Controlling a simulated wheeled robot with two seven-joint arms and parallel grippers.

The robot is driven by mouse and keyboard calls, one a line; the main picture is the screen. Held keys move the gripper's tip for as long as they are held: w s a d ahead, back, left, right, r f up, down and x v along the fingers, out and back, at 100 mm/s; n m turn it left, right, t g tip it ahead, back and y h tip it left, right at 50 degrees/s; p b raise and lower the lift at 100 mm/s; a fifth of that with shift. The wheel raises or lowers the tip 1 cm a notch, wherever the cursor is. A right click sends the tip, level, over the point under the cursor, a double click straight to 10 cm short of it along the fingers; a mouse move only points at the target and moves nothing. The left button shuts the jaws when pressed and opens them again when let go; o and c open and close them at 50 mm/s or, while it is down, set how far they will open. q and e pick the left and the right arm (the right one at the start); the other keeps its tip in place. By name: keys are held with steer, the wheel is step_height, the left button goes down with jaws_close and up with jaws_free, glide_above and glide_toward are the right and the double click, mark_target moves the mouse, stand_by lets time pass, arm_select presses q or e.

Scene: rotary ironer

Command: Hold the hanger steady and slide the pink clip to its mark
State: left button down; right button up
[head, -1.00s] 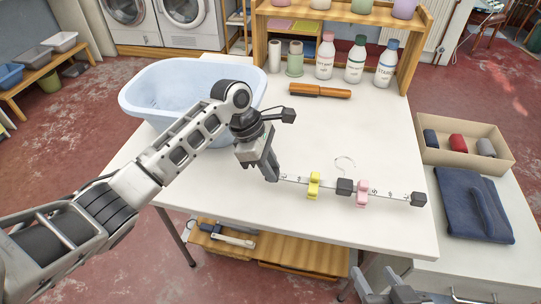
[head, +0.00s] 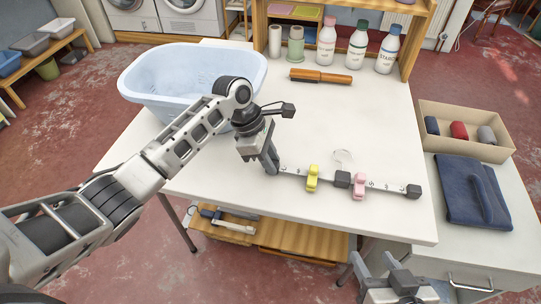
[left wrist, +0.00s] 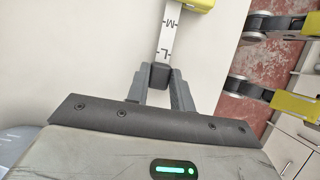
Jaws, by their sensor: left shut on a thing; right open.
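The hanger's white marked bar (head: 386,187) lies across the table, with a dark block (head: 342,180) at its middle and a thin hook (head: 343,157) behind it. My left gripper (head: 271,166) is shut on the bar's dark left end block (left wrist: 160,76). The yellow clip (head: 313,178) sits left of the middle block. The pink clip (head: 359,186) sits just right of it, with marks on the bar further right; which mark is the clip's own is too small to tell. My right gripper (head: 376,268) is open and empty at the table's front edge, apart from the hanger.
A blue tub (head: 190,85) stands at the back left. An orange-handled brush (head: 320,77) and several bottles (head: 357,47) are at the back. A box of rolls (head: 463,133) and a folded blue cloth (head: 470,190) lie to the right. The table front is clear.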

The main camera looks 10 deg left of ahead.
arm_select(q)
steer(key=shift+f, duration=0.2)
stand_by(0.3)
steer(key=c, duration=1.4)
jaws_free()
steer(key=shift+r, duration=0.1)
arm_select(e)
steer(key=shift+r, duration=0.15)
arm_select(q)
steer(key=shift+r+p, duration=0.25)
steer(key=shift+p, duration=0.85)
arm_select(e)
steer(key=shift+r, duration=0.9)
arm_select(q)
jaws_close()
arm_select(e)
steer(key=shift+c, duration=0.2)
